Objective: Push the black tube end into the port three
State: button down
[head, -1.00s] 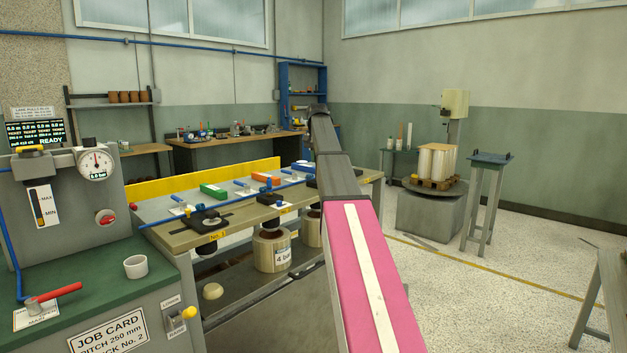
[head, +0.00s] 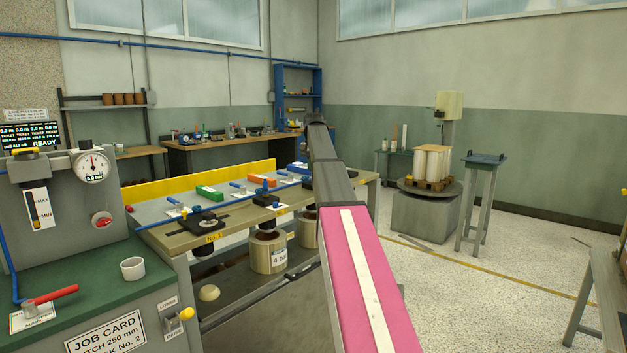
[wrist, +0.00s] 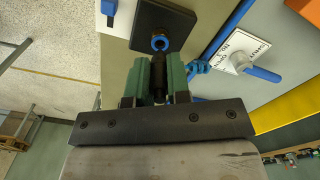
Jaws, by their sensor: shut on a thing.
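In the wrist view my gripper (wrist: 160,62) has its two green jaws closed on a dark piece, the black tube end (wrist: 159,74). The tube end points at a port with a blue ring (wrist: 160,42) on a black block (wrist: 165,22). The tip is very close to the ring; I cannot tell whether it touches or has entered. In the head view my arm reaches over the bench, and the gripper and tube end are hidden behind it.
A white card with a blue lever (wrist: 243,56) and a blue pipe (wrist: 228,28) lie to the right of the block. In the head view several valves and blocks line the bench (head: 165,239), with a yellow rail (head: 200,180) behind them.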

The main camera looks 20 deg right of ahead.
jog(key=shift+f, duration=1.35)
dwell(0.6)
jog(key=c, duration=1)
grip_release()
